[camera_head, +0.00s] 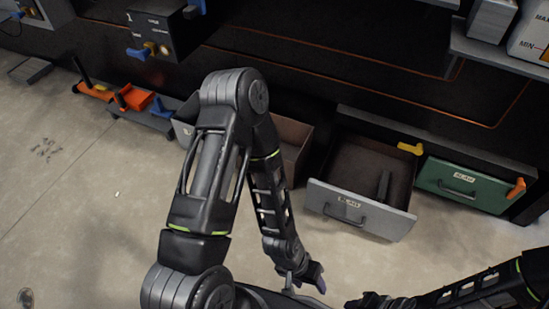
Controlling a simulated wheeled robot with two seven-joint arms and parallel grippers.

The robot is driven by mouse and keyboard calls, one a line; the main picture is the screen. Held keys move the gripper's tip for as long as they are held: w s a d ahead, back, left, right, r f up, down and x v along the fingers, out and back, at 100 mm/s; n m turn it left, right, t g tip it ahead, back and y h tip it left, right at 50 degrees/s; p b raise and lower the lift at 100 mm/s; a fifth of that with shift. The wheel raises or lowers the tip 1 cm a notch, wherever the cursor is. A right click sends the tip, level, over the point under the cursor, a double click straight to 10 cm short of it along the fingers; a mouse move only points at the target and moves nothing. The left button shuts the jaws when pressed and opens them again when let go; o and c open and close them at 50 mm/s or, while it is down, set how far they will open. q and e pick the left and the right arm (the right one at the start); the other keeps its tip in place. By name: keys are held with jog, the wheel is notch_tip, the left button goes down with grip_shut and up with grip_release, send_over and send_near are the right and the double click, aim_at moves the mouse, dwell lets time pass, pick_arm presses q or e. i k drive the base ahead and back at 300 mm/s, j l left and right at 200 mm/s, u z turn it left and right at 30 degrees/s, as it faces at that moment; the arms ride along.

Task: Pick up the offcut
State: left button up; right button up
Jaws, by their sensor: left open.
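I cannot surely tell which thing is the offcut. A dark narrow piece (383,187) shows inside the open grey drawer (358,216), near its right side. A tiny pale bit (117,194) lies on the floor at the left, too small to make out. My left arm bends high in the middle and comes down to my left gripper (308,278), which is open and low, in front of and below the grey drawer, apart from it. My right gripper (378,301) is dark and partly cut off at the bottom edge; its fingers are unclear.
A green drawer (465,185) with an orange tab is at the right. A brown-lined bin (293,140) is partly behind my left arm. Orange and blue tools (130,98) stand along the bench foot at the left. The concrete floor at the left is mostly clear.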

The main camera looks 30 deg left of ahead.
aim_at(383, 184)
jog(key=i+l+z, duration=0.2)
jog(key=i+l, duration=0.5)
jog(key=i+l+z, duration=0.2)
jog(key=i+l, duration=0.45)
jog(key=i+j, duration=0.2)
jog(key=j+u, duration=0.05)
jog(key=j, duration=0.05)
